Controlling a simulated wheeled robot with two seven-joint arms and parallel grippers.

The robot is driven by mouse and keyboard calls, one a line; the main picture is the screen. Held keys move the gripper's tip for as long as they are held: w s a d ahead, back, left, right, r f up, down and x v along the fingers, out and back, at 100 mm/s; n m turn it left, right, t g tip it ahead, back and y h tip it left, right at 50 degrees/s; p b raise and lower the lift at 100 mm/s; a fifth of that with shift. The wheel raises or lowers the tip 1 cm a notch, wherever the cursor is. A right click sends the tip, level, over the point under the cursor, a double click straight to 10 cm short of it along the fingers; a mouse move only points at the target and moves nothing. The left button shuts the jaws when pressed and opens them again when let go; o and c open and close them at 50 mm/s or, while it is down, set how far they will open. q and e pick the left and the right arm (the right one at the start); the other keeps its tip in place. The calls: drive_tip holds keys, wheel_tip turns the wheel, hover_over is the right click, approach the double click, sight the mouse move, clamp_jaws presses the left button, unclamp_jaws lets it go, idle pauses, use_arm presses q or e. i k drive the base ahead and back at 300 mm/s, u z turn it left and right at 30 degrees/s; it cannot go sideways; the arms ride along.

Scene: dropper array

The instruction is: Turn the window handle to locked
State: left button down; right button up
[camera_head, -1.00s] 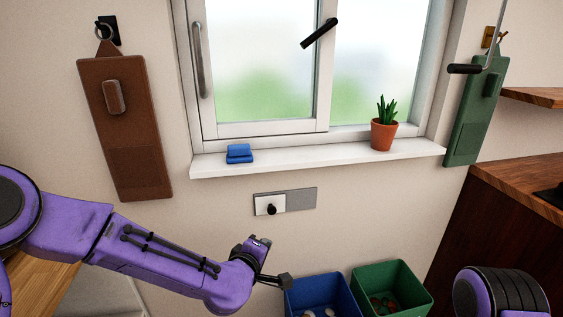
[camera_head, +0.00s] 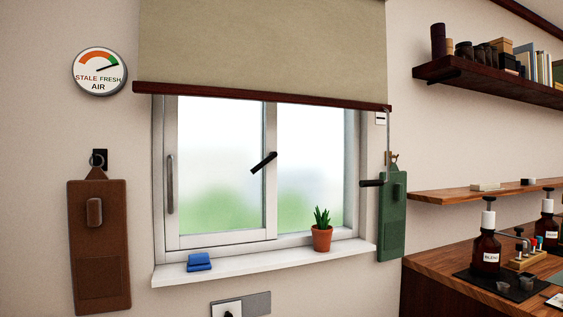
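The window (camera_head: 221,165) is in the middle of the head view, with its sash frame at the left and a second pane at the right. The black window handle (camera_head: 263,162) sits on the middle upright of the frame. It is tilted, with its right end higher than its left. A grey vertical pull bar (camera_head: 170,184) is on the left side of the sash. Neither of my grippers shows in the current view.
A blind (camera_head: 260,45) covers the window's top. A potted plant (camera_head: 322,238) and a blue object (camera_head: 199,262) stand on the sill (camera_head: 262,262). Brown (camera_head: 99,250) and green (camera_head: 393,220) hanging boards flank the window. A counter with bottles (camera_head: 486,252) is at right.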

sight(273, 154)
drive_tip(key=z, duration=1)
drive_tip(key=i, duration=0.9)
drive_tip(key=u, duration=0.75)
